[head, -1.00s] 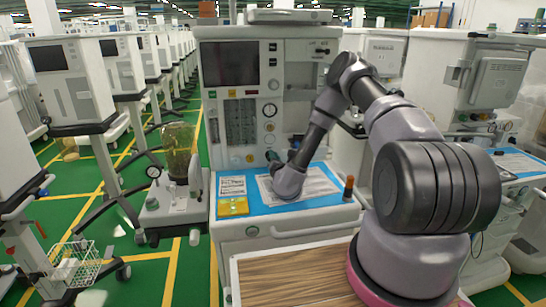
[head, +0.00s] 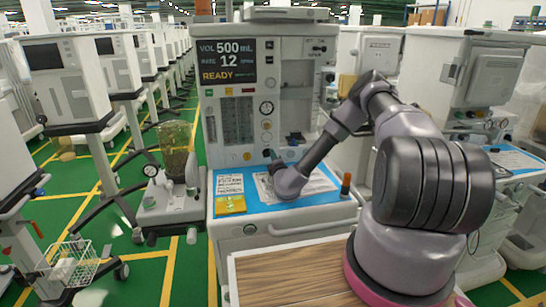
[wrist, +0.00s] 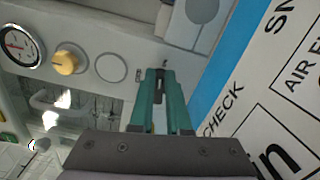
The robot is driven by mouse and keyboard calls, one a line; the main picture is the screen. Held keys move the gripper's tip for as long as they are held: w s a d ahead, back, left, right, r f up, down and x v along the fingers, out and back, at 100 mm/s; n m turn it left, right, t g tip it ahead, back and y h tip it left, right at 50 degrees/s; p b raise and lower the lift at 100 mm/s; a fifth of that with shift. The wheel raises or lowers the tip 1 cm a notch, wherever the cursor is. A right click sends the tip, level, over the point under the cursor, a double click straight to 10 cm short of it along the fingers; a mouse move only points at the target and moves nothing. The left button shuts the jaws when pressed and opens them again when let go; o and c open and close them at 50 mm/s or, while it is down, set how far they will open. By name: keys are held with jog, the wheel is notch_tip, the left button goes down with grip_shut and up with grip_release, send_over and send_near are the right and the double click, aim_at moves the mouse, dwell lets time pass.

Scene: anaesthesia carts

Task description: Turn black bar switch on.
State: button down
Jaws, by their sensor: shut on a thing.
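My gripper (wrist: 160,85) has teal fingers pointing at the lower front panel of the anaesthesia machine (head: 290,120). The fingers are shut on the black bar switch (wrist: 160,73), of which only a small dark part shows between the fingertips. In the head view my gripper (head: 272,159) is at the panel just above the blue work surface, and the switch is mostly hidden by it. The machine's screen (head: 228,61) is lit and reads VOL 500 mL, RATE 12 and READY.
The blue-edged work surface (head: 319,197) holds a printed sheet and a yellow card (head: 231,204). An orange-topped post (head: 346,185) stands at its right edge. A yellow knob (wrist: 66,62) and a round gauge (wrist: 19,46) are on the panel. More carts stand on both sides.

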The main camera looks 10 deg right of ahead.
jog(key=shift+f+m, duration=0.15)
jog(key=shift+m, duration=0.25)
jog(key=c, duration=0.9)
grip_release()
jog(key=shift+s, duration=0.15)
jog(key=s, duration=1)
jog(key=shift+s, duration=0.3)
